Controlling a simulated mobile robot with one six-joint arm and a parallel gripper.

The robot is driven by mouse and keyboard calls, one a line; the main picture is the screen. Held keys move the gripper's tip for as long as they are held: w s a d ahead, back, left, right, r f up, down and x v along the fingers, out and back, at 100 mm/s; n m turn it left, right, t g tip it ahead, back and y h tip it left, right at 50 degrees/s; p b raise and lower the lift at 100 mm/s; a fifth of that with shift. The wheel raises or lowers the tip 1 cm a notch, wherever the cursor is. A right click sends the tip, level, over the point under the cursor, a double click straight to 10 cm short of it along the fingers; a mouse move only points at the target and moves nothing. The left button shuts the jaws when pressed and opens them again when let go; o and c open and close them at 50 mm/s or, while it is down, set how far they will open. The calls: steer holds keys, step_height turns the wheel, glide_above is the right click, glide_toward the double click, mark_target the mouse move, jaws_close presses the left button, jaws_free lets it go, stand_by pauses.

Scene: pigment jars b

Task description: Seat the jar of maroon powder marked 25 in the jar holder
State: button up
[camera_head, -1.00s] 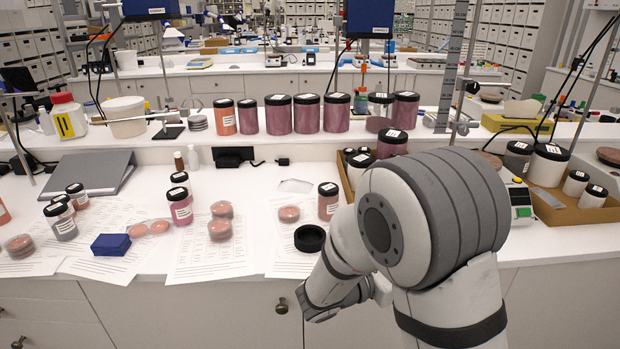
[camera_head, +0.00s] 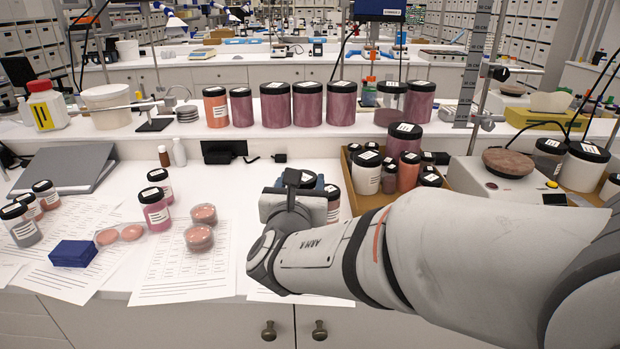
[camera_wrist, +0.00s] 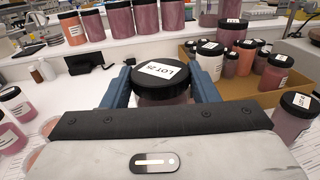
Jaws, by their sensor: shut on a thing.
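The maroon jar's black lid, with a white label reading LOT 25 (camera_wrist: 165,74), sits between the blue fingers of my gripper (camera_wrist: 162,90) in the wrist view. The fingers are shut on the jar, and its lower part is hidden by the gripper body. In the head view my gripper (camera_head: 291,198) is above the front part of the bench; a black lid shows just behind it, and the rest of the held jar is hidden. The jar holder is not visible now, so I cannot tell how the jar stands to it.
A labelled jar (camera_head: 333,205) stands close to the right of my gripper. A cardboard tray (camera_head: 362,203) of jars and a scale (camera_head: 500,185) are further right. Pinkish discs (camera_head: 199,237), jars and a blue box (camera_head: 75,253) lie left on papers. Large jars line the raised shelf.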

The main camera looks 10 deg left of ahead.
steer(key=shift+w+d, duration=0.1)
steer(key=shift+s+b, duration=0.25)
steer(key=shift+b, duration=0.15)
steer(key=shift+s+d+f+b, duration=0.1)
steer(key=shift+f+b, duration=0.1)
steer(key=shift+b, duration=0.1)
step_height(320, 180, down, 5)
steer(key=b, duration=0.5)
steer(key=shift+f, duration=0.1)
steer(key=shift+b, duration=0.55)
stand_by(1.0)
steer(key=shift+f+b, duration=1.85)
steer(key=o, duration=1.4)
steer(key=shift+o, duration=0.2)
